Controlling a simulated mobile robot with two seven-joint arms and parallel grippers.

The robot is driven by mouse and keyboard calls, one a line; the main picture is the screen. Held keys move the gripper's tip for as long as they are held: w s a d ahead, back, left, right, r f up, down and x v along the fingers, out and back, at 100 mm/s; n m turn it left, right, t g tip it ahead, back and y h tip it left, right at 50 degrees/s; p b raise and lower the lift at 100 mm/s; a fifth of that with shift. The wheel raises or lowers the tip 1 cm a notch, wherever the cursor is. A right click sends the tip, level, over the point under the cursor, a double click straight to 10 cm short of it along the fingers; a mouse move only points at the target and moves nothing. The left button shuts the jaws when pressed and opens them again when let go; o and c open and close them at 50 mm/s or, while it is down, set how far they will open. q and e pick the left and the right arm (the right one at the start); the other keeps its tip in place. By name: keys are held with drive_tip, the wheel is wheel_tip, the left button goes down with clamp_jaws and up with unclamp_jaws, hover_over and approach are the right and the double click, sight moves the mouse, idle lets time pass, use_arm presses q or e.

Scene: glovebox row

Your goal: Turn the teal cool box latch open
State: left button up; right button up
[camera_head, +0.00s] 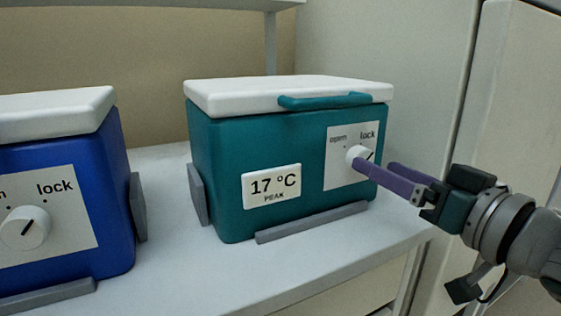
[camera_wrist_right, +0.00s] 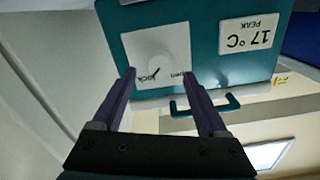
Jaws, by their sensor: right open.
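The teal cool box (camera_head: 225,150) stands on the shelf with its white lid (camera_head: 250,95) down. Its latch is a round white knob (camera_head: 353,154) on a white plate marked "open" and "lock". A dark mark by the knob points toward "lock". The knob also shows in the right wrist view (camera_wrist_right: 160,65), upside down. My right gripper (camera_head: 376,168) is open, with its purple fingers reaching to the plate. In the right wrist view its fingertips (camera_wrist_right: 159,76) lie on either side of the knob. I cannot tell whether they touch it. My left gripper is not in view.
A blue cool box (camera_head: 115,215) with its own knob (camera_head: 24,228) stands to the left. Grey rails (camera_head: 312,222) edge the teal box's base. A teal handle (camera_head: 325,101) sits at the lid's front. Bare white shelf (camera_head: 185,270) lies in front and between the boxes.

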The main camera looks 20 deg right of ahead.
drive_tip(key=w, duration=0.3)
drive_tip(key=shift+a, duration=0.1)
clamp_jaws()
idle(0.6)
